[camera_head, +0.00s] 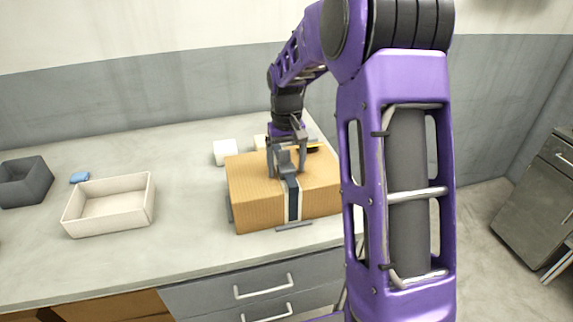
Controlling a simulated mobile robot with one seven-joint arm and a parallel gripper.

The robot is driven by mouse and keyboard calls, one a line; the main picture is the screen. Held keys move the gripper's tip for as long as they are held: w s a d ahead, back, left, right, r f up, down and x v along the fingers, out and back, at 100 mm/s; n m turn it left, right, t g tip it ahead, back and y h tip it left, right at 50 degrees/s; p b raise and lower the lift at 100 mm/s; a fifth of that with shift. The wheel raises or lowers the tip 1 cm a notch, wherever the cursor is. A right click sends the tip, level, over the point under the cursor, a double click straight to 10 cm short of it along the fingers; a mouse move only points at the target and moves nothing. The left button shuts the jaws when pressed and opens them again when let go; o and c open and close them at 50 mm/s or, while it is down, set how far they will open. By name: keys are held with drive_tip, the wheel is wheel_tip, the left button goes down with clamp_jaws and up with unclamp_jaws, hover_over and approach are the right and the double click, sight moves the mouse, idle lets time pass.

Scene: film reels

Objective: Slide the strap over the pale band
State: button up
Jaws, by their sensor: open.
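A brown cardboard box (258,205) sits on the counter. A dark strap (293,204) runs over its top and down its front, right of the box's middle. A narrow pale band (299,200) shows along the strap's edge on the front face; the strap seems to lie over or right beside it, and I cannot tell how much it covers. A grey buckle-like block sits on the strap on top of the box. My gripper (286,172) points down with open fingers around or just above this block. Whether they touch it is too small to tell.
Grey rails stand at the box's foot. A white block (225,152) is behind the box. A cream tray (122,222), a blue item (79,177) and a dark bin (25,183) stand at the left. The counter between tray and box is clear. My arm hides the box's right side.

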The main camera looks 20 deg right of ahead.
sight(286, 167)
wheel_tip(286, 167, up, 17)
drive_tip(key=shift+r+p, duration=0.2)
drive_tip(key=shift+p, duration=0.2)
idle(0.5)
